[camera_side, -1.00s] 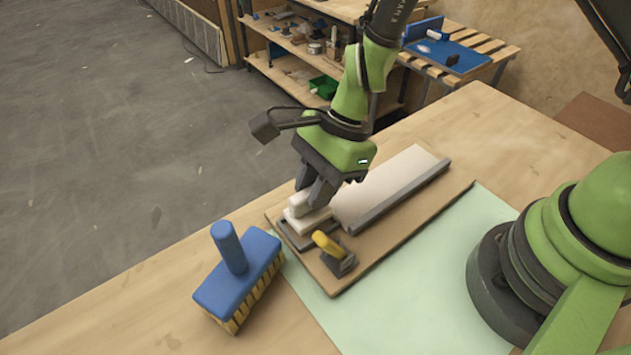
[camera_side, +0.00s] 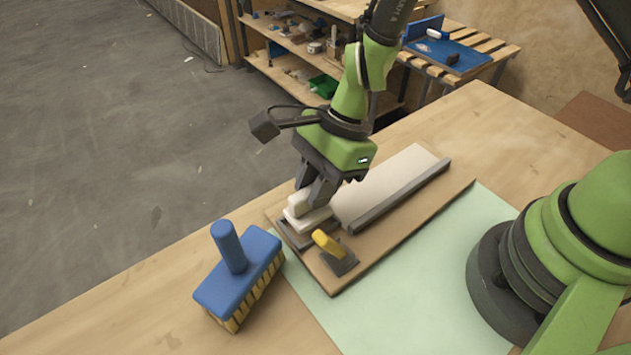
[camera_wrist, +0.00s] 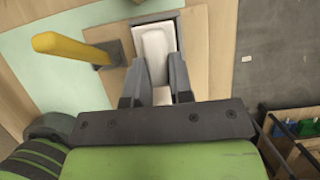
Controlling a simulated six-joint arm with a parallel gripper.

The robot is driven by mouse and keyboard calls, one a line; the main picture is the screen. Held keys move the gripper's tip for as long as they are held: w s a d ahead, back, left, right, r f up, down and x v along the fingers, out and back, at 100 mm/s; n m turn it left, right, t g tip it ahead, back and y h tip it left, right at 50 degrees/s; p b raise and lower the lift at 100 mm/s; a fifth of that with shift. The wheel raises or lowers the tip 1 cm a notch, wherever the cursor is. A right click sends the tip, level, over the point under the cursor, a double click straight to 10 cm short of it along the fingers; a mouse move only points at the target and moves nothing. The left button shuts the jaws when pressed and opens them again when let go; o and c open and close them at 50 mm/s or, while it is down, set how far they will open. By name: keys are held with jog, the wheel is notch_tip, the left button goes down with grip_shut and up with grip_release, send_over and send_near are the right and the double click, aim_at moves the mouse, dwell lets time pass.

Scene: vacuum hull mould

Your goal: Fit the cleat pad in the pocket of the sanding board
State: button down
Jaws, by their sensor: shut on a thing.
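The cleat pad (camera_side: 296,208) is a small white block, and my gripper (camera_side: 312,195) is shut on it at the near-left end of the sanding board. It also shows in the wrist view (camera_wrist: 154,44) between my fingers (camera_wrist: 155,80). The sanding board (camera_side: 390,236) is a brown base bearing a long pale plate and dark grey rails. The pad sits low at a grey-edged pocket (camera_side: 290,238) at the board's end, over a white surface. My fingers hide part of it, and I cannot tell if it is fully seated.
A toggle clamp with a yellow handle (camera_side: 326,242) stands on the board beside the pocket, close to my gripper. A pale green mat (camera_side: 400,300) lies under the board. Bare wooden table (camera_side: 180,270) is at the left.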

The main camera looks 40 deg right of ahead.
jog(key=shift+f, duration=1.15)
jog(key=c, duration=0.9)
grip_release()
jog(key=shift+r, duration=0.1)
jog(key=v, duration=0.9)
jog(key=shift+d+r, duration=0.2)
jog(key=shift+r, duration=0.1)
jog(key=shift+r, duration=0.1)
jog(key=s+d+r+n+t+h, duration=0.1)
jog(key=s+d+r+n+t, duration=0.1)
jog(key=s+d+r+n, duration=0.1)
jog(key=s+d+r+n+t+h, duration=0.1)
jog(key=s+d+r+n, duration=0.3)
jog(key=r, duration=0.4)
jog(key=s+d+r+n+t+h, duration=0.1)
jog(key=s+d+r+n+t, duration=0.2)
jog(key=s+r+n, duration=0.3)
jog(key=shift+d+r+n+t, duration=0.15)
jog(key=shift+r+n+t, duration=0.05)
jog(key=shift+n+t, duration=0.35)
